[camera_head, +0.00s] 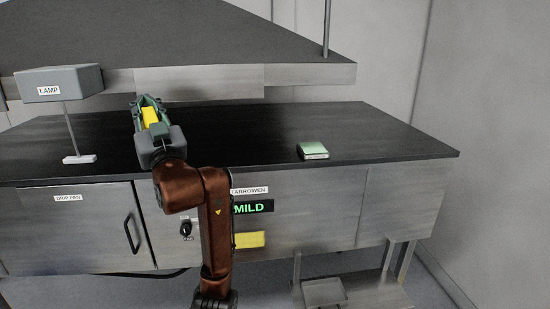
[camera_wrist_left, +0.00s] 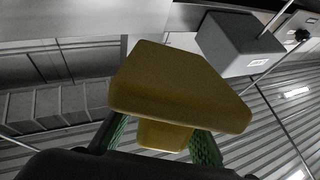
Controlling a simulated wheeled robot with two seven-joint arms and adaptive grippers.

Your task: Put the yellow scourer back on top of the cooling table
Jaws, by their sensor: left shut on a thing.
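The yellow scourer (camera_head: 150,116) is between the fingers of my left gripper (camera_head: 149,110), over the left part of the cooling table's black top (camera_head: 250,125). In the left wrist view the yellow scourer (camera_wrist_left: 180,85) fills the middle, with the green fingers (camera_wrist_left: 155,140) on either side. The left gripper is shut on it. I cannot tell from the head view whether the scourer touches the top. My right gripper is not in view.
A lamp box (camera_head: 58,83) on a thin post stands left of my gripper. A small green block (camera_head: 313,150) lies right of centre on the top. A grey hood (camera_head: 240,78) hangs above the back. The top between gripper and green block is clear.

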